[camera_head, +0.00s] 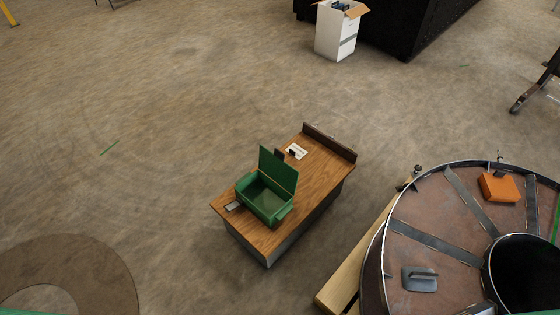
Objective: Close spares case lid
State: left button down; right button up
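The green spares case (265,201) sits on a small wooden-topped table (317,180) in the middle of the head view. Its lid (277,169) stands open, tilted up along the back edge. The inside of the case shows and looks empty. Neither of my grippers is in view.
A large steel reel (410,245) with an orange box (499,187) and a grey block (419,279) on it stands at the right. A wooden beam (340,284) lies between reel and table. A white carton (337,35) stands at the back.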

aim_at(274, 166)
jog(key=k+z, duration=0.15)
jog(key=z, duration=1.15)
jog(key=j+z, duration=0.1)
jog(key=z, duration=0.35)
jog(key=j+z, duration=0.15)
jog(key=z, duration=0.25)
jog(key=j+z, duration=0.1)
jog(key=z, duration=0.35)
jog(key=j+z, duration=0.1)
jog(key=z, duration=0.3)
jog(key=k+j, duration=0.3)
jog(key=j, duration=0.15)
jog(key=k+j, duration=0.3)
jog(key=j, duration=0.2)
jog(key=k+j, duration=0.25)
jog(key=j, duration=0.2)
jog(key=k+j+z, duration=0.1)
jog(key=k+j, duration=0.2)
jog(key=j, duration=0.15)
